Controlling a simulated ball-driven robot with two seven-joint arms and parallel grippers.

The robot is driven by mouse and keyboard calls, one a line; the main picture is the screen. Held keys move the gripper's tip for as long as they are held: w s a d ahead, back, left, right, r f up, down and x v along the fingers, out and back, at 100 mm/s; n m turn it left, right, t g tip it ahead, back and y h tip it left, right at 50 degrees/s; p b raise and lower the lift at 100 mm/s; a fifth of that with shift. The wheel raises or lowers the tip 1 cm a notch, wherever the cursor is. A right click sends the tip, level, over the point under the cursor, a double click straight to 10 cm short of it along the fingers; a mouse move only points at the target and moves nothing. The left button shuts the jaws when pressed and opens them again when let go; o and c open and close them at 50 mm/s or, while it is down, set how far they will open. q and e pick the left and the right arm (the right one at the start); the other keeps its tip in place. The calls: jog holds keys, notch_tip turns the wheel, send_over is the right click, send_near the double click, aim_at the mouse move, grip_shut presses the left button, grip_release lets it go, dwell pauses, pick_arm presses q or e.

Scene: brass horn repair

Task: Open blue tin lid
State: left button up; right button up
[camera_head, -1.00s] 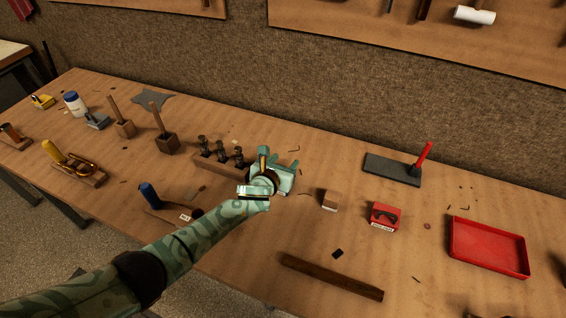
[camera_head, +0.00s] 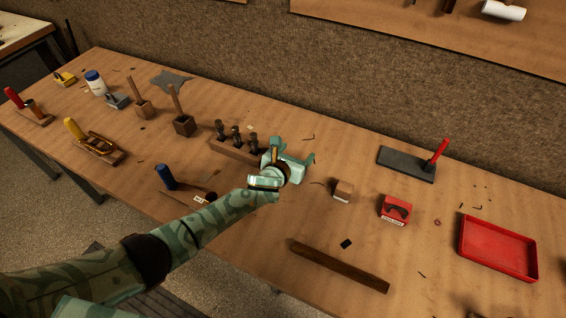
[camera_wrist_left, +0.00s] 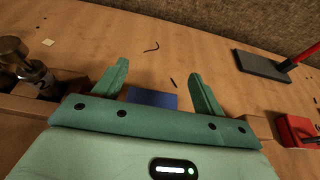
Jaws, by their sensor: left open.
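A blue patch (camera_wrist_left: 152,98), probably the tin with its lid, shows in the left wrist view just past my palm, between the two fingers. Its lower part is hidden by the palm, and I cannot tell whether the lid is shut. My left gripper (camera_head: 296,160) is green and open over the middle of the bench; its two fingers also show spread apart in the left wrist view (camera_wrist_left: 160,85). No contact with the blue thing can be seen. In the head view the gripper hides that spot. My right gripper is not in view.
A wooden rack (camera_head: 233,149) with dark metal pieces stands just left of the gripper. A small wooden block (camera_head: 343,191) and a red box (camera_head: 395,210) lie to its right. A red tray (camera_head: 498,249) and a dark slab (camera_head: 407,164) are farther right. A wooden bar (camera_head: 340,266) lies in front.

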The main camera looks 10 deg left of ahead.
pick_arm(q)
jog(key=p+v, duration=0.5)
jog(key=v, duration=0.9)
jog(key=shift+r, duration=0.2)
jog(key=shift+s, duration=0.1)
